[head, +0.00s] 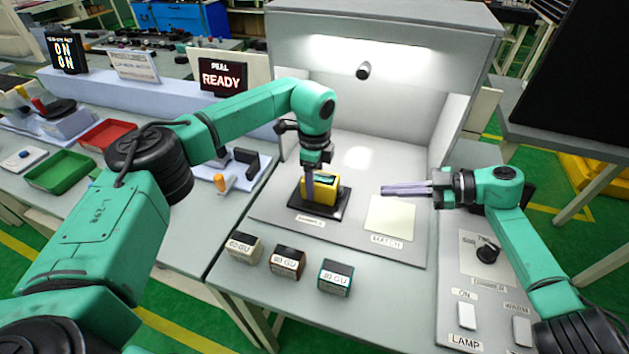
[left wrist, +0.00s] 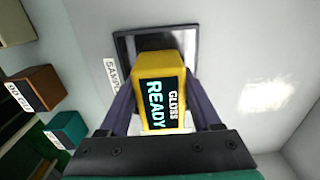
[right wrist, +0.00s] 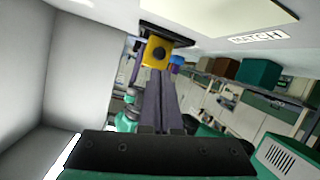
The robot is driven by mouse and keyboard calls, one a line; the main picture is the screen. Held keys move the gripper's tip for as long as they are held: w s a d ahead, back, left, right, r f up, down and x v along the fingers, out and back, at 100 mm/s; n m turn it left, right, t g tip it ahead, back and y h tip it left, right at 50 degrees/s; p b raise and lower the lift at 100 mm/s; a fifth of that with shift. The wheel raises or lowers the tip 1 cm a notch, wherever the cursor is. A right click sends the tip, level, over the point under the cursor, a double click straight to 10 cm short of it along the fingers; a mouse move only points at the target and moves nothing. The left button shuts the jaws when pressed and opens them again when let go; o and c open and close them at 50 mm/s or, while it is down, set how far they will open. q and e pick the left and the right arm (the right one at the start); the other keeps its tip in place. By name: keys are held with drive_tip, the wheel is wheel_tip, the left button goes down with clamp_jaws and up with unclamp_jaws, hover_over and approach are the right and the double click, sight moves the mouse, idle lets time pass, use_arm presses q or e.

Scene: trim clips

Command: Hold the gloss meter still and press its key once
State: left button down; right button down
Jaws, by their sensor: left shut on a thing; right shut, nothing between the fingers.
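The yellow gloss meter (head: 319,191) stands on a dark sample plate (head: 301,205) in the lit booth. My left gripper (head: 318,190) comes down from above and is shut on it. In the left wrist view the gloss meter (left wrist: 160,82) sits between both fingers, and its screen reads GLOSS READY. My right gripper (head: 384,190) is shut and empty, to the right of the meter and apart from it, above the cream match pad (head: 391,219). In the right wrist view the meter (right wrist: 158,52) shows a dark round key (right wrist: 159,54) on its side, beyond the closed fingertips.
Several small GU blocks, one of them teal-edged (head: 335,277), stand on the table in front of the booth. A panel with a dimmer knob (head: 487,252) and a lamp switch (head: 466,316) is at right. A display (head: 222,79) at the back reads READY.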

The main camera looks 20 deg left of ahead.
sight(340, 191)
drive_tip(key=w+d+r+m+t+y, duration=0.1)
drive_tip(key=w+r+m+t+y, duration=0.25)
drive_tip(key=r+m+t, duration=0.55)
drive_tip(key=s+f+m+t+h, duration=0.1)
drive_tip(key=f+m+h, duration=0.1)
drive_tip(key=f+m, duration=0.2)
drive_tip(key=s+f+m+h, duration=0.2)
drive_tip(key=f+m, duration=0.2)
drive_tip(key=m, duration=0.2)
drive_tip(key=s+f+m+t+h, duration=0.1)
drive_tip(key=s+f+m+h, duration=0.1)
drive_tip(key=f+m, duration=0.2)
drive_tip(key=shift+s+d+f+m+t+h, duration=0.2)
drive_tip(key=shift+d+f+m+t+h, duration=0.1)
drive_tip(key=shift+d+m+h, duration=0.1)
drive_tip(key=shift+f, duration=0.2)
drive_tip(key=shift+a, duration=0.15)
drive_tip(key=shift+a, duration=4.3)
